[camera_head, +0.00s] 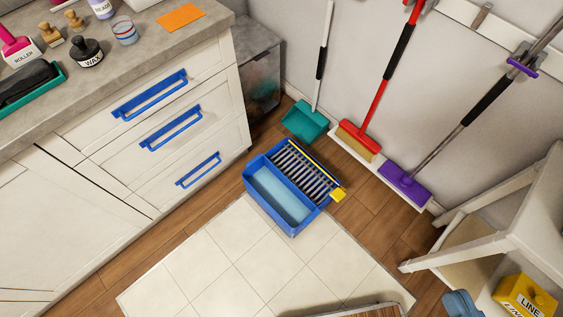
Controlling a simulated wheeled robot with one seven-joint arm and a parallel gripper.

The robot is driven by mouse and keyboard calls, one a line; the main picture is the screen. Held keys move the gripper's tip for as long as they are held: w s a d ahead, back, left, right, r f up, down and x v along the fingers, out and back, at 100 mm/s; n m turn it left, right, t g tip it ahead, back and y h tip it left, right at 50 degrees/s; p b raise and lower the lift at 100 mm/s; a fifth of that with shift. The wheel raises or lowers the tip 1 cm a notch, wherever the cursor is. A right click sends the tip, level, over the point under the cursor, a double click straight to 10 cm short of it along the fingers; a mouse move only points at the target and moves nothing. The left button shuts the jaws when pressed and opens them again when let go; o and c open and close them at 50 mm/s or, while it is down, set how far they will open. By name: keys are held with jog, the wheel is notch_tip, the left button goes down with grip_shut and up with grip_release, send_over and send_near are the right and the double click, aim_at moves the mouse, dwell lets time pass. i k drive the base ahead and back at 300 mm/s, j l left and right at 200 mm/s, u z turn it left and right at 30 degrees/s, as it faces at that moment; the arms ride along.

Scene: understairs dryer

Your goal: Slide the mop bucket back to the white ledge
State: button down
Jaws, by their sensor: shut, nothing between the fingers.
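The blue mop bucket (262,207) stands upright on the floor, partly over the far corner of the pale tiled patch. It has a light blue basin on one side and a dark-slatted wringer with a yellow bar and yellow end piece on the other. The white ledge (407,185) runs low along the foot of the wall, up and to the right of the bucket. A strip of bare wooden floor lies between bucket and ledge. My gripper is not in view.
A teal dustpan (305,122), a red broom (360,137) and a purple mop (403,186) stand along the wall. White drawers (180,130) with blue handles are left of the bucket. A white stool (500,225) and yellow box (526,297) are at right.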

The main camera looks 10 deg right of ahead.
aim_at(292, 190)
jog(key=k+l+u, duration=0.15)
jog(key=i+j+z, duration=0.1)
jog(key=z, duration=0.3)
jog(key=i+j+z, duration=0.1)
jog(key=z, duration=0.25)
jog(key=i+j+z, duration=0.1)
jog(key=z, duration=0.3)
jog(key=j, duration=0.8)
jog(key=j+u, duration=0.45)
jog(key=j, duration=0.45)
jog(key=i+j+u, duration=0.1)
jog(key=j+u, duration=0.35)
jog(key=j, duration=0.5)
